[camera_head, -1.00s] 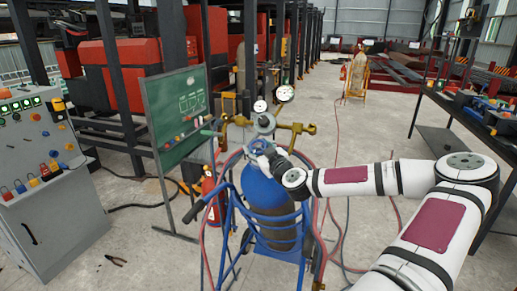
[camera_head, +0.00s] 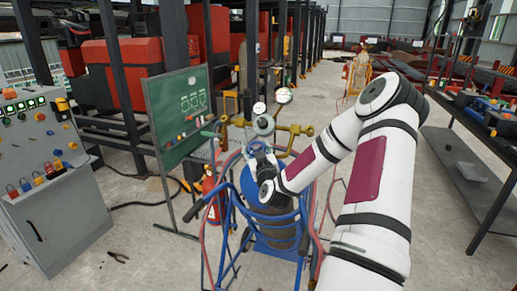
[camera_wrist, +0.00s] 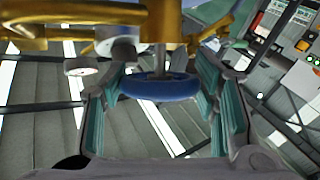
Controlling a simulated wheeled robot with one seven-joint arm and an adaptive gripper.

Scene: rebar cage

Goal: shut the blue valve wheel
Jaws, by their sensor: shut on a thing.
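The blue valve wheel (camera_wrist: 160,87) hangs on a grey stem below brass fittings (camera_wrist: 80,28) in the wrist view. My gripper (camera_wrist: 158,98) has its teal-padded fingers on either side of the wheel and is shut on it. In the head view my gripper (camera_head: 262,165) is at the top of the blue gas cylinder (camera_head: 262,195), just under the brass manifold (camera_head: 292,129). The wheel cannot be made out clearly there, with my wrist and the fittings around it.
The cylinder stands in a blue trolley (camera_head: 232,222) with red hoses around it. Two round gauges (camera_head: 284,96) sit above. A green board (camera_head: 178,112) and a grey control cabinet (camera_head: 50,190) stand left. A workbench (camera_head: 470,120) stands right.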

